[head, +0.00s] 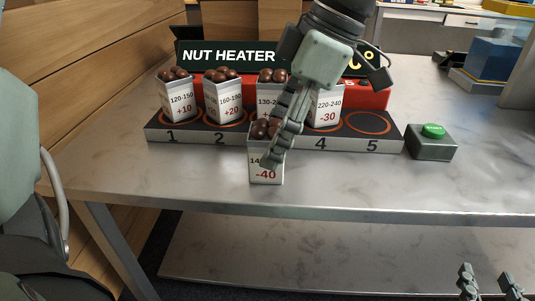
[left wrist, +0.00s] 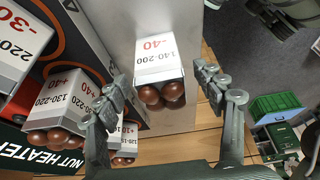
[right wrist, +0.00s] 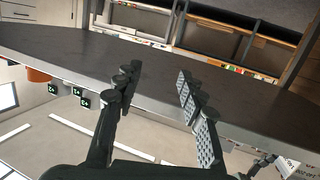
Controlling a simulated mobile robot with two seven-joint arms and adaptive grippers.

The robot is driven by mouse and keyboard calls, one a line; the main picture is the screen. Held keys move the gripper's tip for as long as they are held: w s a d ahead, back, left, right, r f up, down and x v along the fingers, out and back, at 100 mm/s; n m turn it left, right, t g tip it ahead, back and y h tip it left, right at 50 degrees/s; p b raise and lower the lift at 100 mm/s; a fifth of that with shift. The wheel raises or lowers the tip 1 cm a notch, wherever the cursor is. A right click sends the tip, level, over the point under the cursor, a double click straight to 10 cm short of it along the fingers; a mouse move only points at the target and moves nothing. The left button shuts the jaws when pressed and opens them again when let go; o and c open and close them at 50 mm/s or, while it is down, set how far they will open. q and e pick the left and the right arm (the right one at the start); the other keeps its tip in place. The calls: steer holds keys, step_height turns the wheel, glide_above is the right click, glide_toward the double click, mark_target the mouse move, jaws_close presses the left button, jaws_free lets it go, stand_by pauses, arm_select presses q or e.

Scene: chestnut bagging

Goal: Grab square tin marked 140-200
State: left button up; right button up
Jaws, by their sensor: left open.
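The square white tin marked 140-200 with a red -40 (head: 264,176) stands upright on the table in front of the heater, with brown chestnuts at its top. It also shows in the left wrist view (left wrist: 159,62). My left gripper (head: 273,152) is at this tin in the head view, and one finger covers part of its label. In the left wrist view my left gripper (left wrist: 158,75) is open, with a finger on each side of the tin and visible gaps. My right gripper (head: 490,283) is low at the bottom right, open and empty (right wrist: 160,82).
The nut heater base (head: 272,139) behind carries several tins, including 120-150 (head: 178,104), 160-190 (head: 228,101) and 220-240 (head: 327,108). Spot 5 (head: 369,123) is empty. A green button box (head: 432,144) stands at right. The table's front is clear.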

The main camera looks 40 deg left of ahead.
arm_select(q)
steer(key=shift+x, duration=1.55)
steer(key=shift+s, duration=0.1)
steer(key=shift+c, duration=0.5)
steer(key=c, duration=1.2)
